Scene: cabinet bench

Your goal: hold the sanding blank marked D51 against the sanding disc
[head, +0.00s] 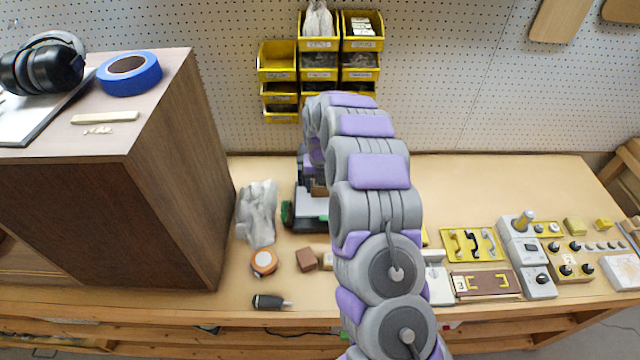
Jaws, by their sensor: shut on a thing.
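My arm rises through the middle of the head view and bends down at the far side of the bench. My gripper (316,178) shows only in part behind my arm, low over the sanding machine (311,222). It is shut on a small brown block (319,189), taken as the sanding blank; its D51 mark cannot be read. The machine has a grey table and dark upright parts. My arm hides the sanding disc, so I cannot tell whether the block touches it.
A brown block (307,259), an orange tape roll (264,262), a dark-handled tool (270,302) and a crumpled grey bag (257,213) lie left of my arm. A tall brown cabinet (120,220) stands further left. Handles (470,243) and control boxes (533,255) fill the right; the back right bench is clear.

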